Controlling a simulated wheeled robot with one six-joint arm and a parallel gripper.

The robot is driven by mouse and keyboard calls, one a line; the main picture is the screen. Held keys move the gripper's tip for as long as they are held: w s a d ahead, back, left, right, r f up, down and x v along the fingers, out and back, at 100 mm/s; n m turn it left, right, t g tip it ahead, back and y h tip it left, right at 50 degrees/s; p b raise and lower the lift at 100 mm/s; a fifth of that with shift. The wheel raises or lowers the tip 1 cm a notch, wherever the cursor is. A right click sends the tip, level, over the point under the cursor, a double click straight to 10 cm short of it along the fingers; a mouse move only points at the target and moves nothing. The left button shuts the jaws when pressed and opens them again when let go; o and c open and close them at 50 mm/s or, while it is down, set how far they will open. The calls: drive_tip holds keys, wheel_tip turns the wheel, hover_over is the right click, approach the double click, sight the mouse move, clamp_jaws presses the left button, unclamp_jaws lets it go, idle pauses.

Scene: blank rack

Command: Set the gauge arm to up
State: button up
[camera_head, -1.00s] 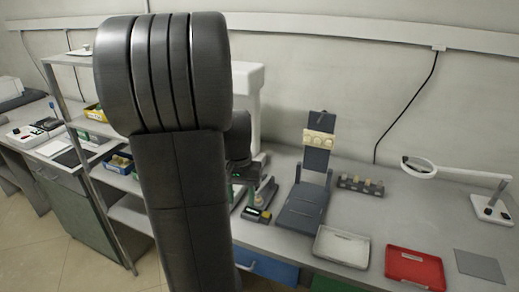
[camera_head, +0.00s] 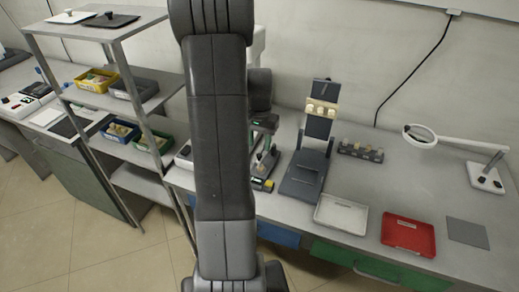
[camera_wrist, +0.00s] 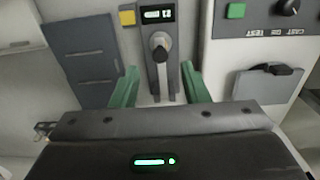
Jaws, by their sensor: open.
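The gauge (camera_wrist: 152,15) is a small dark panel with a lit display, at the top middle of the wrist view. A grey gauge arm (camera_wrist: 160,45) sits on it; it seems to hang downward in the picture, with a rounded dark end. My gripper (camera_wrist: 159,68) is open, with one green finger on each side of the gauge arm. I see a gap on both sides and no clear contact. In the head view the gauge, with a yellow part (camera_head: 262,185), stands on the bench beside my arm, which hides part of it.
A yellow button (camera_wrist: 127,18) lies left of the gauge. A pale box with a green button (camera_wrist: 236,11) and a black knob (camera_wrist: 287,7) stands to the right. A dark grey stand (camera_head: 305,175), a white tray (camera_head: 341,214) and a red tray (camera_head: 408,236) are right on the bench.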

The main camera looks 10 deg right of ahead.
sight(259, 155)
drive_tip(key=shift+f, duration=2.25)
clamp_jaws()
